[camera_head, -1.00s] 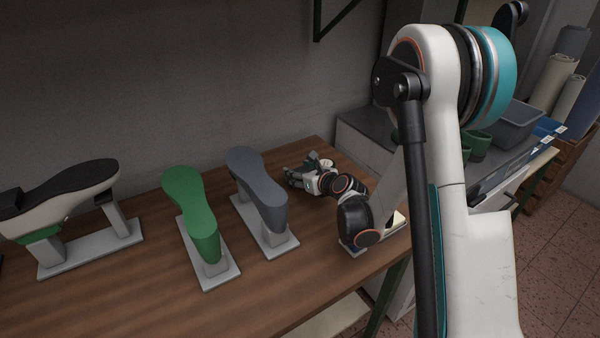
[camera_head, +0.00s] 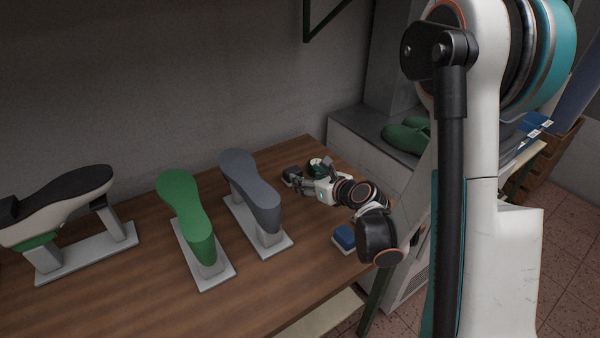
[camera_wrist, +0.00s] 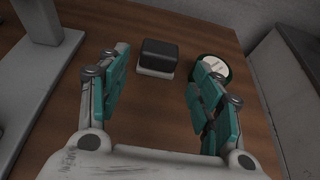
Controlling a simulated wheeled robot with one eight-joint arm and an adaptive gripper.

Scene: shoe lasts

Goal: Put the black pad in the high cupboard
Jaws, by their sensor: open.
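The black pad (camera_wrist: 160,50), a small block with a black top and a pale base, lies on the wooden table just beyond my open fingers in the wrist view. It also shows in the head view as a small dark block (camera_head: 291,176) at the fingertips. My gripper (camera_wrist: 162,72) is open and empty, its teal fingers spread wider than the pad. In the head view my gripper (camera_head: 303,183) is low over the table's back right part. The high cupboard cannot be made out in these frames.
A round green-rimmed tin (camera_wrist: 216,66) lies right of the pad, close to the right finger. A blue pad (camera_head: 345,237) lies near the table's front right edge. Grey (camera_head: 255,192), green (camera_head: 185,210) and black-soled (camera_head: 65,195) lasts stand left. Green shoes (camera_head: 407,135) lie on a grey surface.

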